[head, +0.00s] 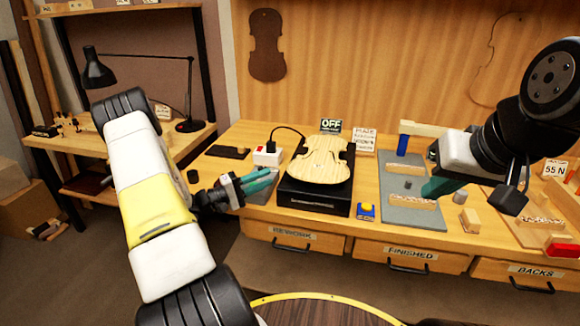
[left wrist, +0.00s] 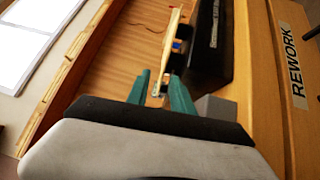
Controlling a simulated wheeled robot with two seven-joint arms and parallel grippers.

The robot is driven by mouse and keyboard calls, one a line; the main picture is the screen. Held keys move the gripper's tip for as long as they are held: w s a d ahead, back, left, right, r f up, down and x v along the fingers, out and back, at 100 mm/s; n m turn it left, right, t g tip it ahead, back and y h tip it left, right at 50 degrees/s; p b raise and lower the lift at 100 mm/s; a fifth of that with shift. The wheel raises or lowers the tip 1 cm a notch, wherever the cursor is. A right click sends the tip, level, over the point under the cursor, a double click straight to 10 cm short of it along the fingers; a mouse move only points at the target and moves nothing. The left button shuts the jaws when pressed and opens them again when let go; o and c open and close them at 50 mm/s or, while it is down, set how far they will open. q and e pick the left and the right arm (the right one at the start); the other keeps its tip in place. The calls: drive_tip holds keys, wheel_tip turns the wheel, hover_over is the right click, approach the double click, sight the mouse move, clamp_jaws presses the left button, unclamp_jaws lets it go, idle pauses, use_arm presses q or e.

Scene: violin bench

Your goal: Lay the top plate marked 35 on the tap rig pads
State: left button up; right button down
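A pale violin-shaped plate (head: 322,162) lies over a black box-shaped base (head: 314,198) in the middle of the bench. I cannot read a 35 on it. My left gripper (head: 262,181) is just left of the plate. In the left wrist view its teal fingers (left wrist: 160,88) are apart, with the plate's thin edge (left wrist: 171,45) beyond and between them; no grip shows. The black base (left wrist: 211,45) is right of them. My right gripper (head: 440,187) is over the grey mat (head: 398,215) at the right; its opening is unclear. Any pads under the plate are hidden.
An OFF sign (head: 331,126) and a white card (head: 364,140) stand behind the plate. A white box with a red switch (head: 267,155) is behind left. A blue block with a yellow button (head: 366,211) sits front right. Wooden blocks stand on and beside the mat.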

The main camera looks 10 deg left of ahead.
use_arm(q)
drive_tip(key=s+d+r+m+g+y, duration=0.2)
drive_tip(key=s+d+r+m+g, duration=0.5)
drive_tip(key=s+d+r+g, duration=0.5)
drive_tip(key=s+r+m+t+y, duration=0.1)
drive_tip(key=s+r+t+y, duration=0.2)
drive_tip(key=s+r+y, duration=0.2)
drive_tip(key=s+a+r+t+y, duration=0.1)
drive_tip(key=s+r+y, duration=0.4)
drive_tip(key=s, duration=0.6)
drive_tip(key=shift+r+m+t+y, duration=0.3)
drive_tip(key=shift+r+m+t, duration=0.1)
drive_tip(key=shift+t, duration=0.5)
drive_tip(key=shift+a, duration=0.15)
